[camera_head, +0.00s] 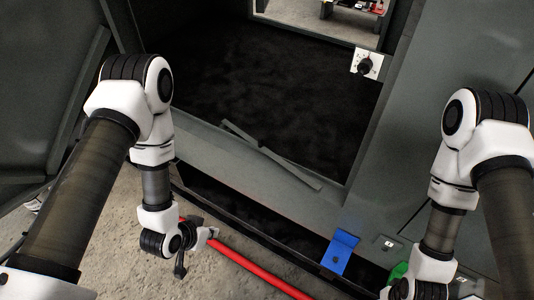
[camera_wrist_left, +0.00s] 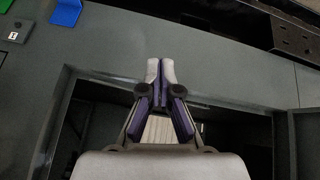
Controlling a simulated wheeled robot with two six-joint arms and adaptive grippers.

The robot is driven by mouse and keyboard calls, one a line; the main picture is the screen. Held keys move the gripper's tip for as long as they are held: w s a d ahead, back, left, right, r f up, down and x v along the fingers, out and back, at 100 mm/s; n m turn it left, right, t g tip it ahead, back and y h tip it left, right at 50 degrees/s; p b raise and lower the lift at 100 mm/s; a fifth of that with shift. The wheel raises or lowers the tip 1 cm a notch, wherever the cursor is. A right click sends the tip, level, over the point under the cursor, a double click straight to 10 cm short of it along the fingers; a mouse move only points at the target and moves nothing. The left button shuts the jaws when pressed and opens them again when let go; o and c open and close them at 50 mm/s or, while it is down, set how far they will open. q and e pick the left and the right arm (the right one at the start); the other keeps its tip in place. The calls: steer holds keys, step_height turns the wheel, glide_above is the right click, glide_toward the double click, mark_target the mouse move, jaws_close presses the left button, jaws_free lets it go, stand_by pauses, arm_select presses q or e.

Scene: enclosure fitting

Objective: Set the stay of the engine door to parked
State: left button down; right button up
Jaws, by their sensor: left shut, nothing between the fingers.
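My left gripper (camera_head: 211,233) is shut and empty, low in the head view, at the upper end of a red rod (camera_head: 255,264). I cannot tell whether it touches the rod. In the left wrist view, the fingertips (camera_wrist_left: 160,70) are together in front of a grey panel edge. A grey bar (camera_head: 290,170) lies at a slant across the lower edge of the dark opening. I cannot tell whether the rod or the bar is the stay. A dark panel (camera_head: 48,80), perhaps the engine door, stands at the left. My right gripper (camera_head: 440,289) is partly cut off at the bottom right.
A white plate with a black knob (camera_head: 366,64) is at the right of the dark opening (camera_head: 270,80). A blue bracket (camera_head: 342,248), a small label plate (camera_head: 388,243) and a green part (camera_head: 398,271) are at the lower right. Concrete floor (camera_head: 125,220) shows below.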

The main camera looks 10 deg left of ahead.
arm_select(q)
steer(key=w+d+f+m+t+h+b, duration=0.1)
steer(key=w+t+b, duration=0.15)
steer(key=w, duration=0.25)
steer(key=w+d+f+m+t+h+b, duration=0.1)
steer(key=w+d+f+h+b, duration=0.1)
steer(key=w+b, duration=0.15)
steer(key=m+t+h+b, duration=0.35)
steer(key=t+b, duration=0.25)
steer(key=b, duration=1.5)
glide_toward(271, 157)
steer(key=shift+n+g+h, duration=0.25)
steer(key=shift+n+h, duration=0.1)
steer(key=shift+n, duration=0.1)
steer(key=x, duration=0.3)
steer(key=b+x, duration=0.1)
steer(key=x, duration=0.3)
steer(key=shift+w+a+f, duration=0.2)
steer(key=shift+w+a, duration=0.05)
steer(key=shift+w, duration=0.1)
arm_select(e)
step_height(271, 157, down, 31)
